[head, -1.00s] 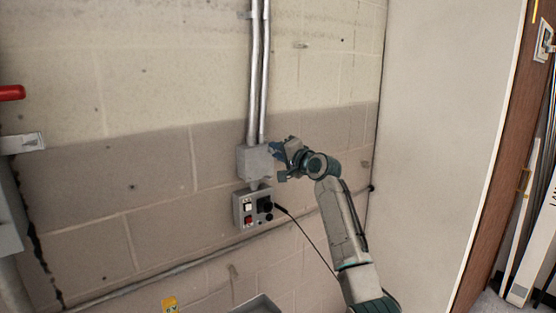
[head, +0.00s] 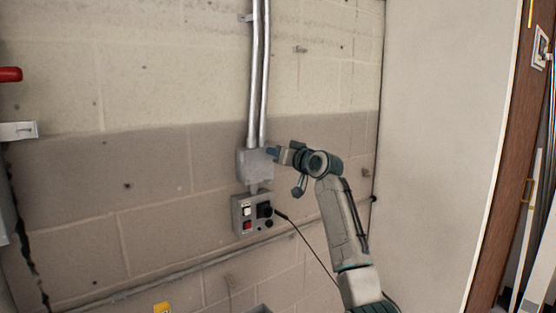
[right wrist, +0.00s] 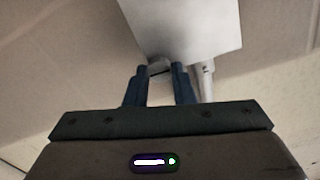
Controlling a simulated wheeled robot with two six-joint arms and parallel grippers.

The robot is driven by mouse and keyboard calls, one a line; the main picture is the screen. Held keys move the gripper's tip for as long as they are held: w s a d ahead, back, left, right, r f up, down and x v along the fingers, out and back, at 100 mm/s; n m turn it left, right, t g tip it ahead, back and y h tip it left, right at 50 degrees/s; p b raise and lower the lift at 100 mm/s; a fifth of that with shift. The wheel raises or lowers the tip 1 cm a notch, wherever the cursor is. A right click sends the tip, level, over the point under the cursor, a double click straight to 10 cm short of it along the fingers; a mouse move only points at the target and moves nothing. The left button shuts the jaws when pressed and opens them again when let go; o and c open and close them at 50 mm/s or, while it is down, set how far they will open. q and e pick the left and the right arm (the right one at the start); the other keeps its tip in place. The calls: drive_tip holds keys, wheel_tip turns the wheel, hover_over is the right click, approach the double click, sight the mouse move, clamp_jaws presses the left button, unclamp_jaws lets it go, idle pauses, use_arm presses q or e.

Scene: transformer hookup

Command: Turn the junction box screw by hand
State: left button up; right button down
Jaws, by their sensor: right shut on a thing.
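The grey junction box (head: 253,166) is fixed to the block wall, below two metal conduits. My right gripper (head: 272,153) is at the upper right side of the box, with its fingers pointing left at it. In the right wrist view, the box (right wrist: 190,25) fills the top, and the two dark blue fingers reach its near edge. The screw is hidden in the head view. My left gripper is not in view.
A control box (head: 243,225) with switches and a red button hangs just below the junction box. A black cable (head: 310,245) runs from it down behind my right arm. A pipe (head: 190,264) crosses the wall lower down. A white panel (head: 440,130) stands at right.

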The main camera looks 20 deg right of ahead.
drive_tip(key=n+b, duration=0.4)
drive_tip(key=n, duration=0.7)
drive_tip(key=shift+a+n, duration=0.1)
drive_tip(key=shift+n, duration=0.3)
idle(0.3)
drive_tip(key=c, duration=1.2)
unclamp_jaws()
drive_tip(key=shift+b, duration=0.3)
